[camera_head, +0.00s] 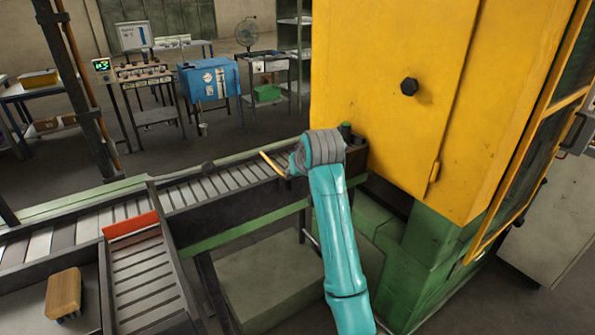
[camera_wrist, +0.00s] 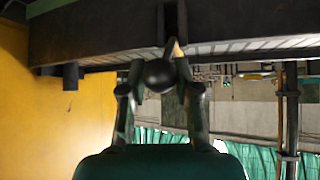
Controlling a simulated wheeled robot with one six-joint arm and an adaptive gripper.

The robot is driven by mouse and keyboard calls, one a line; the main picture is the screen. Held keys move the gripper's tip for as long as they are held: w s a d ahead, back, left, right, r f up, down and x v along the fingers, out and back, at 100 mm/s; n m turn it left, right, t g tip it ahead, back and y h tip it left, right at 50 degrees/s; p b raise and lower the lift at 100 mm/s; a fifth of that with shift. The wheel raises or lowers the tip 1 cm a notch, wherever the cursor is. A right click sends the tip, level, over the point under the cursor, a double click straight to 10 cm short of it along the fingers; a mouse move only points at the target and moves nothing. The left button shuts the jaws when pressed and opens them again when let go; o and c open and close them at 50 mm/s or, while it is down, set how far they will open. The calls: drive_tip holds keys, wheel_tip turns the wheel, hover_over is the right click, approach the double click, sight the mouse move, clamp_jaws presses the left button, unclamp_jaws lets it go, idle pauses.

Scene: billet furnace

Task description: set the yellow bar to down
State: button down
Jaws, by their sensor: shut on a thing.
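The yellow bar (camera_head: 271,163) shows in the head view as a short slanted piece just left of my wrist, above the roller conveyor. In the wrist view a small part of the yellow bar (camera_wrist: 178,49) shows beyond a round black knob. The knob (camera_wrist: 159,76) sits between the fingers of my gripper (camera_wrist: 160,72), which is shut on the bar at this knob end. In the head view my gripper (camera_head: 294,158) is mostly hidden behind my wrist. The bar's pivot and its exact angle cannot be made out.
A roller conveyor (camera_head: 190,192) runs under my gripper to a yellow furnace cabinet (camera_head: 395,85) close on the right. An orange stop plate (camera_head: 131,225) and a wooden-backed brush (camera_head: 64,293) are at lower left. A blue box (camera_head: 208,82) stands behind.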

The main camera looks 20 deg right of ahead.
drive_tip(key=shift+a, duration=0.2)
drive_tip(key=c, duration=0.8)
unclamp_jaws()
drive_tip(key=shift+s+d, duration=0.1)
drive_tip(key=v, duration=1.1)
drive_tip(key=shift+s+r, duration=0.25)
drive_tip(key=shift+r, duration=0.1)
